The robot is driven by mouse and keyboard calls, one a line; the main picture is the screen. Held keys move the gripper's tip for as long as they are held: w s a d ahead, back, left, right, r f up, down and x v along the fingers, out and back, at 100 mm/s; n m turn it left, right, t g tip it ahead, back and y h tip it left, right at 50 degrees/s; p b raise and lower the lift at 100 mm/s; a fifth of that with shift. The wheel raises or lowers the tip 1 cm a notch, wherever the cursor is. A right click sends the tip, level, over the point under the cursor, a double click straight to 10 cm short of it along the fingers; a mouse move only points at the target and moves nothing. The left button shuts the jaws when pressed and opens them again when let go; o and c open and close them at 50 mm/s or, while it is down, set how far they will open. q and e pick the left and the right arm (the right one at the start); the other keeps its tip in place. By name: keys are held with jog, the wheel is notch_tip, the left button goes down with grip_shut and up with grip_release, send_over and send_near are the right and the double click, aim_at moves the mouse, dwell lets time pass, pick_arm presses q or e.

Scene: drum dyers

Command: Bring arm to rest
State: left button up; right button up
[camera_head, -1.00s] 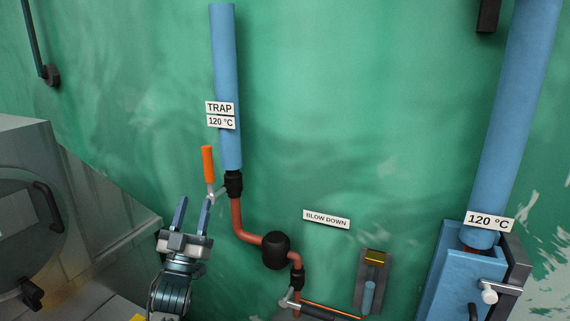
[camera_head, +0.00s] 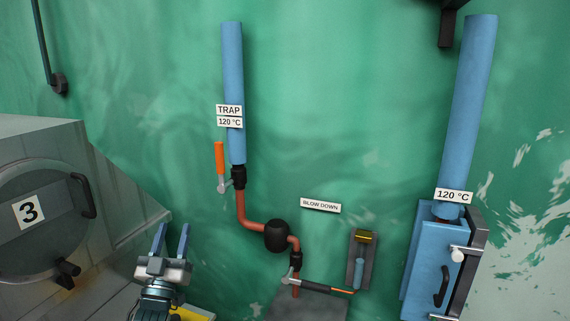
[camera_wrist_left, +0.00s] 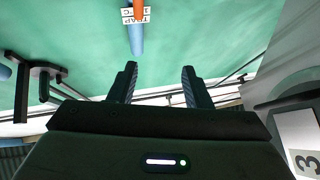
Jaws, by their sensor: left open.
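My left gripper (camera_head: 171,240) is open and empty, at the lower left of the head view. Its two fingers point up, apart from each other, below and left of the orange valve lever (camera_head: 219,158). The lever stands upright beside the blue trap pipe (camera_head: 233,95), and the gripper is clear of it. In the left wrist view the open fingers (camera_wrist_left: 160,85) show with nothing between them, and the TRAP sign (camera_wrist_left: 135,15) is beyond them at the top. My right gripper is not in view.
A grey drum door (camera_head: 50,240) marked 3 is at the left. A reddish pipe with a black bulb (camera_head: 277,235) runs below the trap. A second lever (camera_head: 318,286) is near the BLOW DOWN sign (camera_head: 320,205). A blue box (camera_head: 430,265) stands at the right.

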pick_arm(q)
jog(key=s+a+f+g+y, duration=0.1)
jog(key=s+f+g+y, duration=0.1)
jog(key=s+f+g, duration=0.75)
jog(key=s+a+f+g+y, duration=0.15)
jog(key=s+f, duration=0.45)
jog(key=f, duration=0.8)
jog(key=s+f+g, duration=0.4)
jog(key=s+g, duration=0.1)
jog(key=s, duration=0.7)
jog(key=s+f+g, duration=0.4)
jog(key=s+g, duration=0.1)
jog(key=s, duration=0.7)
notch_tip(320, 180, down, 32)
jog(key=s+a+g, duration=0.1)
jog(key=a+g, duration=0.1)
jog(key=s+a+f+g, duration=0.1)
jog(key=s+f, duration=1.6)
jog(key=s, duration=0.1)
jog(key=shift+f+h, duration=0.3)
jog(key=shift+h, duration=0.15)
